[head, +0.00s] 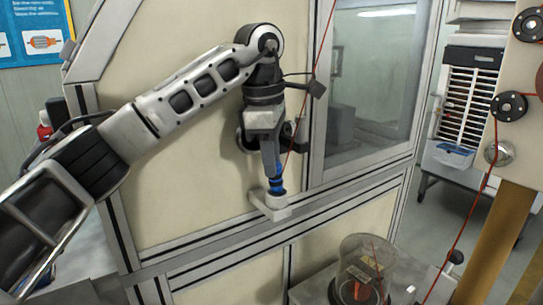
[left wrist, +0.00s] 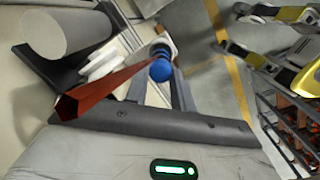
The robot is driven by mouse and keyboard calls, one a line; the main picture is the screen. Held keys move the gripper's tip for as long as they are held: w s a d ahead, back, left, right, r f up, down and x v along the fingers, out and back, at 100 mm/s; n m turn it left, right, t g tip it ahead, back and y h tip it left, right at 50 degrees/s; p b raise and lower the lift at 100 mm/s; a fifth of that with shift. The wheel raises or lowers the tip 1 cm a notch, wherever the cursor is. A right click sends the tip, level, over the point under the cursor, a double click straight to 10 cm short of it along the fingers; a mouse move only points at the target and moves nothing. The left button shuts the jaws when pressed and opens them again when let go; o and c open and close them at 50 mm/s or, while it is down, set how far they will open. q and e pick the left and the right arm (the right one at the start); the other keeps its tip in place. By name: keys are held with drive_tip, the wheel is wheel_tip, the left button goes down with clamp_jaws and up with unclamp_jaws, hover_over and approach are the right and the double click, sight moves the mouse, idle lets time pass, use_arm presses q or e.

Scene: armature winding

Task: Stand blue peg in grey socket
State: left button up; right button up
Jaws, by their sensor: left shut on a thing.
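The blue peg (head: 276,186) is upright in my left gripper (head: 271,168), which points down and is shut on it. The light grey socket (head: 272,206) sits on the frame rail directly under the peg. The peg's lower end meets the socket's mouth in the head view; how deep it sits I cannot tell. In the left wrist view the peg's rounded blue end (left wrist: 160,70) shows with the pale socket (left wrist: 163,44) behind it. My right gripper is in neither view.
A red wire (head: 316,70) runs down close beside my left gripper; it looks thick in the left wrist view (left wrist: 95,96). The beige panel (head: 180,190) stands right behind. A clear dome (head: 364,262) stands at the lower right, with wire rollers (head: 509,106) at far right.

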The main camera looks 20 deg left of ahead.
use_arm(q)
drive_tip(key=shift+f+b, duration=0.3)
drive_tip(key=shift+f, duration=0.3)
drive_tip(key=shift+f, duration=0.15)
drive_tip(key=shift+s+f, duration=0.15)
drive_tip(key=shift+f, duration=0.2)
drive_tip(key=o, duration=1)
drive_tip(key=shift+c, duration=0.2)
drive_tip(key=shift+r, duration=0.15)
